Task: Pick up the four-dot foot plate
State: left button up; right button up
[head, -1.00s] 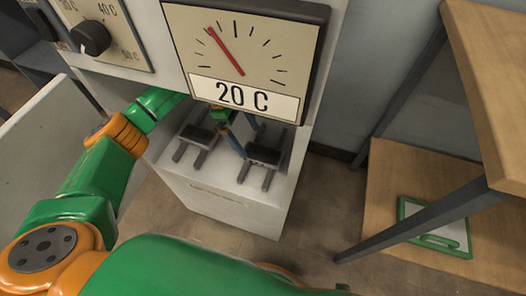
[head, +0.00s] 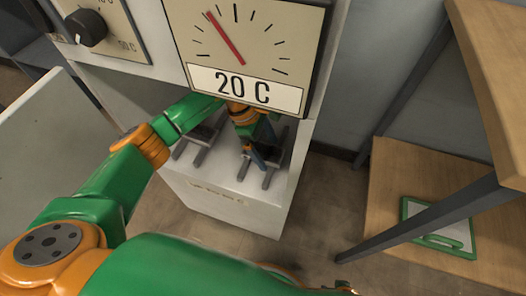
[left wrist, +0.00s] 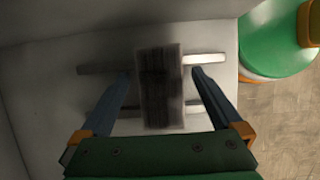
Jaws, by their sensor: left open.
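Two dark foot plates lie across pairs of grey rails on the white ledge under the dial, the left one (head: 203,133) and the right one (head: 273,152). I cannot make out dots on either. My left gripper (head: 257,160) is open above the right plate and partly hides it. In the left wrist view, a dark block-like plate (left wrist: 158,88) lies between the open fingers of the left gripper (left wrist: 162,74), with gaps on both sides. Rails stick out past it.
The dial panel (head: 250,40) reading 20 C overhangs the ledge close to my left arm. A knob (head: 86,27) is at upper left. A wooden shelf (head: 395,190) with a green-framed tray (head: 438,246) stands at right. Bare floor lies between.

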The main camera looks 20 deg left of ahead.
pick_arm(q)
jog(key=shift+f, duration=0.2)
dwell(0.3)
grip_shut()
